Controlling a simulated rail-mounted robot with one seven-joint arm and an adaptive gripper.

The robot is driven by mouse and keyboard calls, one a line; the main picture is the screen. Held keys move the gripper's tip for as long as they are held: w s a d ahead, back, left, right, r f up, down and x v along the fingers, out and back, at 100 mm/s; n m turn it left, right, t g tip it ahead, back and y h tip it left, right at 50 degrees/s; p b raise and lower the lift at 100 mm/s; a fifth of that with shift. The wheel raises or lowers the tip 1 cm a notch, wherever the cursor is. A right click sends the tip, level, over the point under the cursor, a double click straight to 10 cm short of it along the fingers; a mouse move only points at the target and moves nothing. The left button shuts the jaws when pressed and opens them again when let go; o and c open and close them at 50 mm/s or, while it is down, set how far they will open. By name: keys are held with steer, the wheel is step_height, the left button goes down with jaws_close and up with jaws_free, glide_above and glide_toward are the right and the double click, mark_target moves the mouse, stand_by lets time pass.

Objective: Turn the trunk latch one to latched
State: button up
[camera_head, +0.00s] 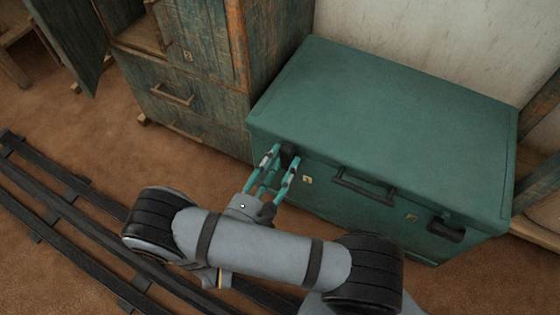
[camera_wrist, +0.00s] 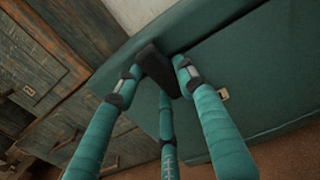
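The green trunk (camera_head: 400,110) stands against the wall with its lid closed. A black latch (camera_head: 288,153) sits at the left of its front, just under the lid edge; it also shows in the wrist view (camera_wrist: 156,66). Another black latch (camera_head: 445,230) is at the right of the front. My gripper (camera_head: 282,161) has its teal fingers spread around the left latch, one on each side and a third below in the wrist view (camera_wrist: 156,75). Small gaps seem to show beside the latch; firm contact cannot be told. The fingers partly hide the latch.
A black handle (camera_head: 364,187) and small pale plates (camera_head: 307,179) are on the trunk front. A worn wooden cabinet (camera_head: 190,95) stands close on the left with a door open. Dark rails (camera_head: 60,205) cross the brown floor at left.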

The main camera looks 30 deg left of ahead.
steer(key=c, duration=0.5)
steer(key=shift+d+r+m+p, duration=0.1)
steer(key=shift+r+m+p, duration=0.25)
steer(key=shift+p, duration=0.3)
steer(key=shift+d+f+m+p, duration=0.1)
steer(key=shift+f+m+p, duration=0.05)
steer(key=shift+m+p, duration=0.35)
steer(key=shift+f, duration=0.1)
steer(key=o, duration=1.2)
steer(key=shift+s, duration=0.15)
steer(key=s, duration=1.1)
steer(key=shift+s+d, duration=0.2)
steer(key=shift+s, duration=0.2)
